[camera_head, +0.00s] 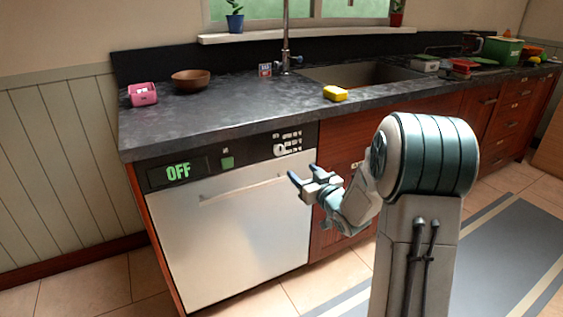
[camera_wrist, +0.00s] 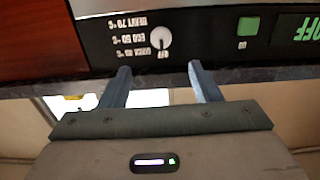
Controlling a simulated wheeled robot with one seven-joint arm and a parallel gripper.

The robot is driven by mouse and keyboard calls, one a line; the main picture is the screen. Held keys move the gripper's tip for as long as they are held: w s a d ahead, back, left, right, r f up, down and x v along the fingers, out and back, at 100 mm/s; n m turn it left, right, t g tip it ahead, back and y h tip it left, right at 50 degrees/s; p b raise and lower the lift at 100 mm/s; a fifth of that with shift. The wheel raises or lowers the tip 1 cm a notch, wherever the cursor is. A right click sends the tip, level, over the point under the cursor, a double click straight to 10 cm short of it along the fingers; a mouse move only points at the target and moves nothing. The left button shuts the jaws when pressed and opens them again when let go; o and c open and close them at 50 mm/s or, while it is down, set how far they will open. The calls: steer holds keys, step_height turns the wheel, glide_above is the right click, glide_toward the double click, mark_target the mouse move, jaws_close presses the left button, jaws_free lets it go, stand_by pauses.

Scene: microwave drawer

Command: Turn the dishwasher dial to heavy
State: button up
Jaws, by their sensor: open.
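The dishwasher (camera_head: 245,225) has a pale front and a black control strip. Its round white dial (camera_head: 279,150) is at the right of the strip. In the wrist view, which is upside down, the dial (camera_wrist: 159,36) shows beside the labels heavy, eco, quick and off. Its pointer mark appears to face the off label. The green display (camera_head: 178,172) reads OFF. My gripper (camera_head: 303,173) is open and empty, in front of and a little below the dial. In the wrist view its fingers (camera_wrist: 159,67) spread to either side of the dial, apart from it.
A green button (camera_head: 227,162) sits between display and dial. The door handle (camera_head: 242,189) runs below the strip. The dark countertop (camera_head: 215,118) juts above it. A pink container (camera_head: 143,94), a brown bowl (camera_head: 191,80) and a yellow sponge-like block (camera_head: 335,93) stand on top.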

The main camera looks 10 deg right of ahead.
mark_target(280, 151)
steer(key=b+x, duration=0.1)
steer(key=x, duration=1.2)
steer(key=shift+w+a, duration=0.15)
steer(key=shift+w, duration=0.25)
steer(key=c, duration=1)
